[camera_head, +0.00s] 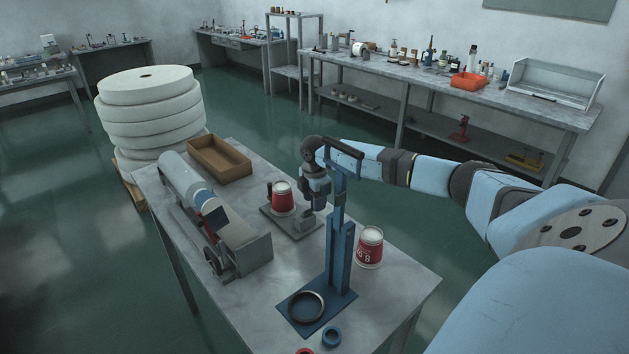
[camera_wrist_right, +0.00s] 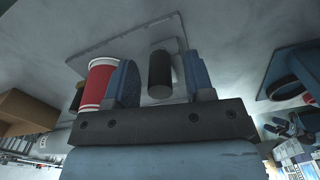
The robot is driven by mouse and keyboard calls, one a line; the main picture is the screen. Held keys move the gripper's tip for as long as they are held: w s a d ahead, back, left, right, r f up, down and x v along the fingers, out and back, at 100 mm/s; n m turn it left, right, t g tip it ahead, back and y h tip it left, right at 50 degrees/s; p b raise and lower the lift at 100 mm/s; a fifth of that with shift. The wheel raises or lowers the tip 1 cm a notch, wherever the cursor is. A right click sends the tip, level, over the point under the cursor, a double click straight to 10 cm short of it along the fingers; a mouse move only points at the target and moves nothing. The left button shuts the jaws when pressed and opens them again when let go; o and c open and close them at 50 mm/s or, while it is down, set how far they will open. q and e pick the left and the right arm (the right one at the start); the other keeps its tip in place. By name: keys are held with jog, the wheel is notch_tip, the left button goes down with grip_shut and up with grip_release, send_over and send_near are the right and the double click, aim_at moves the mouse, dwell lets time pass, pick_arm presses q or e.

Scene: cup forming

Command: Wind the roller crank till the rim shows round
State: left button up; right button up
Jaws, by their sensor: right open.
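A red and white paper cup (camera_head: 283,200) stands on a grey base plate (camera_head: 290,224) on the metal table; it also shows in the right wrist view (camera_wrist_right: 101,82). My right gripper (camera_head: 314,203) points down just right of this cup. In the right wrist view, my open blue fingers (camera_wrist_right: 160,84) stand either side of a black cylindrical handle (camera_wrist_right: 160,73), apparently the roller crank's, with gaps showing. The head view does not show this handle clearly behind the gripper. The cup is outside the fingers. My left gripper is not in view.
A blue press stand (camera_head: 339,255) with a dark ring (camera_head: 306,306) on its base stands close to my right gripper. A second red cup (camera_head: 370,248) is right of it. A grey roller machine (camera_head: 215,215) and a brown tray (camera_head: 219,158) take the table's left side.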

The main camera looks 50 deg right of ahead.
notch_tip(320, 180, up, 14)
jog(key=b, duration=0.2)
jog(key=shift+f, duration=0.25)
jog(key=shift+f, duration=0.1)
dwell(0.3)
